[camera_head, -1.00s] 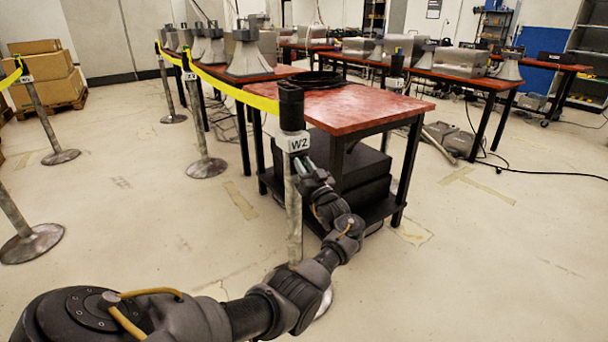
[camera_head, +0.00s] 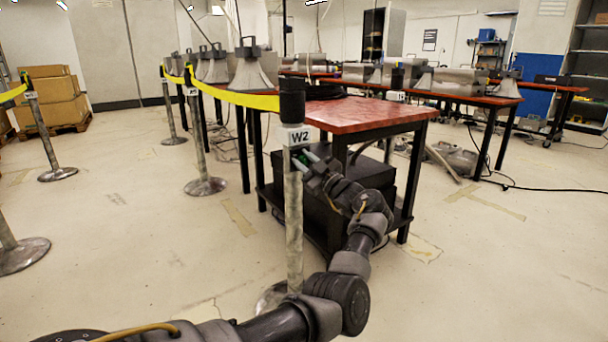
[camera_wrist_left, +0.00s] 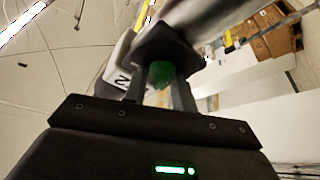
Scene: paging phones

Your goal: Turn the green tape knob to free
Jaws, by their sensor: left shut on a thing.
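The green tape knob (camera_wrist_left: 161,73) is on the post marked W2 (camera_head: 293,210), just below its white label (camera_head: 294,137). In the left wrist view the knob sits between the two fingers of my left gripper (camera_wrist_left: 160,84), which is shut on it. In the head view my left gripper (camera_head: 306,160) reaches the post from its right side, and only a little green shows there. The knob's turn angle cannot be read. My right gripper is not in view.
Yellow tape (camera_head: 235,98) runs from the post's black head (camera_head: 292,99) to other posts at the left. A red-topped table (camera_head: 370,113) with a black box beneath stands close behind my left arm. Open floor lies to the left and right.

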